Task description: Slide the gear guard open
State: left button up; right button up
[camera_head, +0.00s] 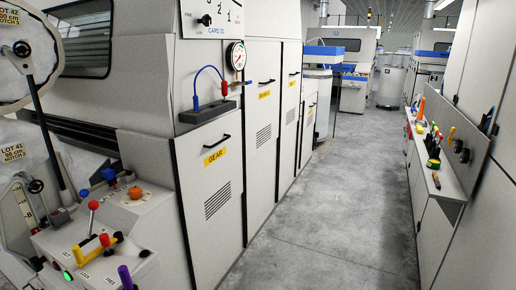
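The gear guard (205,180) is a light grey panel on the machine at centre left, with a yellow GEAR label (215,157) and a vent grille in its lower part. A black bar handle (217,141) is fixed above the label. The panel looks flush with the machine face and closed. Neither of my grippers is in view, and nothing touches the handle.
A control console (110,235) with coloured levers and knobs juts out at the lower left. A bench (440,185) with tools lines the right. The grey floor (325,200) between is clear.

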aim_at(210, 160)
jog(key=i+l, duration=0.1)
jog(key=i, duration=0.4)
jog(key=i+l, duration=0.1)
jog(key=i, duration=0.35)
jog(key=i+l+u, duration=0.1)
jog(key=i+u, duration=0.3)
jog(key=i+l+u, duration=0.2)
jog(key=u, duration=0.15)
jog(key=i+l+u, duration=0.75)
jog(key=k+j, duration=0.05)
jog(key=k, duration=0.05)
